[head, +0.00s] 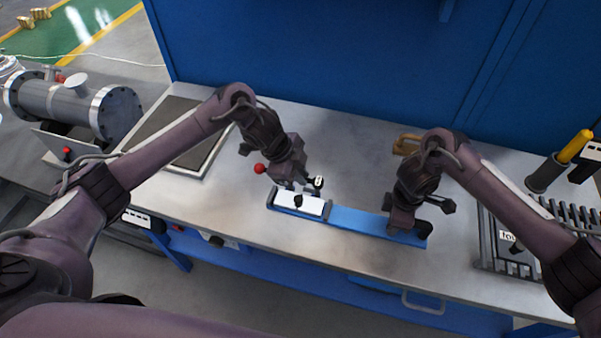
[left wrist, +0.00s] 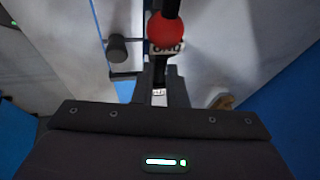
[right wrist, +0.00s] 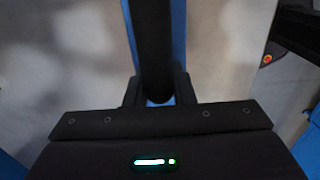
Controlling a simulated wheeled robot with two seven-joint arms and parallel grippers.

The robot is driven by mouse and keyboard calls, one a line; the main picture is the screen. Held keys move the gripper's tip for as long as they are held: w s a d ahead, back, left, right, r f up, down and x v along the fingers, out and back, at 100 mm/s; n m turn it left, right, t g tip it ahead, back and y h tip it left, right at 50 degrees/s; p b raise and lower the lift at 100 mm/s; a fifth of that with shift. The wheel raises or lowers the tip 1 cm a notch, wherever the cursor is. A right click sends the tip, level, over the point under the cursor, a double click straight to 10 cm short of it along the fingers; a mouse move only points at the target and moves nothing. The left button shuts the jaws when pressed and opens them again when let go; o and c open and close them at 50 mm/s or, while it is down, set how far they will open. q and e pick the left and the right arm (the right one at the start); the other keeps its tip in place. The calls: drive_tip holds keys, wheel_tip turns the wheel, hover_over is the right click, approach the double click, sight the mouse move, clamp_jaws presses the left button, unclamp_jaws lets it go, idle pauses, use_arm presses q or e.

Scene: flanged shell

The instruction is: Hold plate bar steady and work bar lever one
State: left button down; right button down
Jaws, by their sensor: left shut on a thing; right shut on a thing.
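The plate bar (head: 355,218) is a long blue bar lying along the front of the bench, with a white plate (head: 312,206) and a small black knob at its left end. My left gripper (head: 300,186) is at that left end, shut on a dark lever (left wrist: 160,70). The lever has a red ball (left wrist: 167,28) and a partly covered white label; the ball also shows in the head view (head: 260,169). My right gripper (head: 404,226) is over the bar's right end, shut on a black handle (right wrist: 153,45) along the blue bar. The fingers hide the gripped parts.
A dark panel in a pale frame (head: 170,158) lies at the left. A slotted dark rack (head: 500,245) and a yellow-handled tool (head: 573,147) stand at the right. A yellow handle (head: 405,144) lies behind my right arm. Bare bench lies in front of the bar.

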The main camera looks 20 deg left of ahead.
use_arm(q)
drive_tip(key=shift+s, duration=0.1)
drive_tip(key=n, duration=0.1)
drive_tip(key=s+n+t, duration=0.1)
drive_tip(key=n, duration=0.1)
drive_tip(key=shift+s+d+n+y, duration=0.2)
drive_tip(key=shift+d+n+y, duration=0.05)
drive_tip(key=shift+n+y, duration=0.15)
drive_tip(key=n, duration=0.1)
drive_tip(key=s+d+n+t+y, duration=0.1)
drive_tip(key=n, duration=0.1)
drive_tip(key=shift+n, duration=0.3)
drive_tip(key=n, duration=0.1)
drive_tip(key=d+n+y, duration=0.1)
drive_tip(key=n, duration=0.1)
drive_tip(key=s+n+y, duration=0.1)
drive_tip(key=shift+d+t, duration=0.25)
drive_tip(key=shift+t, duration=0.15)
drive_tip(key=d+n+y, duration=0.1)
drive_tip(key=n, duration=0.1)
drive_tip(key=shift+s+d+n, duration=0.1)
drive_tip(key=shift+s+n, duration=0.05)
drive_tip(key=shift+n, duration=0.15)
drive_tip(key=shift+n+y, duration=0.4)
drive_tip(key=shift+n, duration=0.4)
drive_tip(key=shift+d, duration=0.1)
drive_tip(key=c, duration=1.5)
unclamp_jaws()
drive_tip(key=shift+o, duration=0.2)
